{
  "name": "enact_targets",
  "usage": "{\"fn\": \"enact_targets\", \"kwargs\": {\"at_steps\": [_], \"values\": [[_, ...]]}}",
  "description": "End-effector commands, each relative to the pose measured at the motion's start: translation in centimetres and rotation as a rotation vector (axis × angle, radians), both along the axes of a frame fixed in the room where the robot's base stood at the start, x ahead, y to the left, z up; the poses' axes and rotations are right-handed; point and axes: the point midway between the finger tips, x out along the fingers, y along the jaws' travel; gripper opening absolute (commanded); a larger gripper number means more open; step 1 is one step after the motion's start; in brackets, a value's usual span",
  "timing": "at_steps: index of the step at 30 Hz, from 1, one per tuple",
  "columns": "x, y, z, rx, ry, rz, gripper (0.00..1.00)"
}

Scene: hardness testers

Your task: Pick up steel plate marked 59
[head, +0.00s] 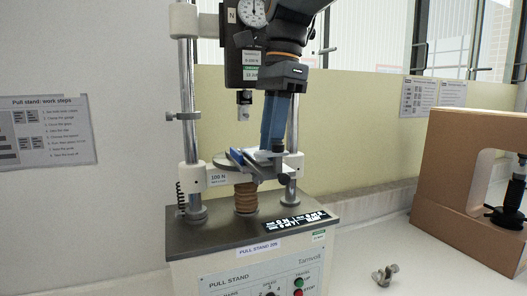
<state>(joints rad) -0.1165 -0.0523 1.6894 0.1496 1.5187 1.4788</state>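My gripper (262,160) is at the pull stand (265,250), beside the round grey platform (228,166) on the brown ribbed column. My arm comes down from the top, in front of the stand's right post. Pale, flat grey and blue-edged parts show at the gripper's end, over the platform. I cannot tell which of them belong to the gripper and whether a plate is among them. No mark 59 can be read. The fingertips are too small and covered to show whether they are open or shut.
The stand's posts (188,90) and dial gauge (252,14) rise close around my arm. A metal wing-nut-like part (385,275) lies on the white bench to the right. A tan-framed tester (450,190) stands at the far right. The bench between them is mostly clear.

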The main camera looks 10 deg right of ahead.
Motion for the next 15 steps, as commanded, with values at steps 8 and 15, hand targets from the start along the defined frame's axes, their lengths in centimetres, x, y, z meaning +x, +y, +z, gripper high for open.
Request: {"fn": "enact_targets", "kwargs": {"at_steps": [8,15], "values": [[0.03,0.02,-0.13,0.000,-0.001,0.000,0.15],[0.03,0.03,-0.08,0.000,-0.002,0.001,0.00]]}}
